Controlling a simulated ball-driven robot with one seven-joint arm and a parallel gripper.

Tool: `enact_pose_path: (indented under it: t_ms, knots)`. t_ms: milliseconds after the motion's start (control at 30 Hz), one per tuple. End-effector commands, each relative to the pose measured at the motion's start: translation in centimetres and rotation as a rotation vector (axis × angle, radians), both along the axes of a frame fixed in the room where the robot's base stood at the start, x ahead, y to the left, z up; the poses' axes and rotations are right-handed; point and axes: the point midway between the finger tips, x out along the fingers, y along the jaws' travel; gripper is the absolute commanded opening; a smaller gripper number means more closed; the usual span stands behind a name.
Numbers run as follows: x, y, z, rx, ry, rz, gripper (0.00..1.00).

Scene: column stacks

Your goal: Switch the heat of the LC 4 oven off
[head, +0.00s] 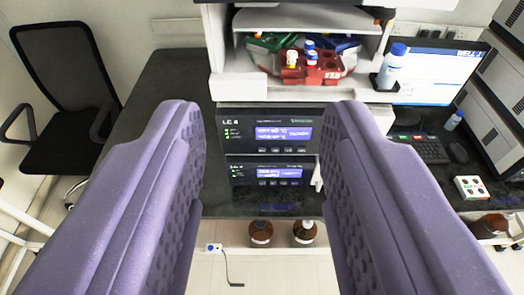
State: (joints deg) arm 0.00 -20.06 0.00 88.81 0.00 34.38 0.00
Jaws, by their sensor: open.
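The LC 4 oven is not clearly told apart; a module marked "LC 4" (268,134) stands on the dark bench in the middle, with a lit blue display, green lights and a row of small buttons. A similar module (268,175) with its own blue display sits below it. The display text is too small to read. My gripper (262,115) is open, its two purple padded fingers on either side of the modules in the picture. Nothing is between the fingers, and they look well short of the panels. The fingers hide parts of the bench.
Above the modules is an open compartment with a red vial rack (312,70). A bottle (391,66) stands at its right. A monitor (436,75) and keyboard (419,149) are at right. Brown bottles (261,232) stand below the bench edge. A black chair (65,90) is at left.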

Motion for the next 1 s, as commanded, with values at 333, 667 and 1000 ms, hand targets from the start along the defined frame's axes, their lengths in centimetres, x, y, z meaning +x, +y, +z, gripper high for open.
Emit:
enact_pose_path:
  t_ms: [333,667,1000]
  knots:
    - [0.00,0.00,0.00,0.000,0.000,0.000,0.00]
    - [0.01,0.00,0.00,0.000,0.000,0.000,0.00]
    - [0.00,0.00,0.00,0.000,0.000,0.000,0.00]
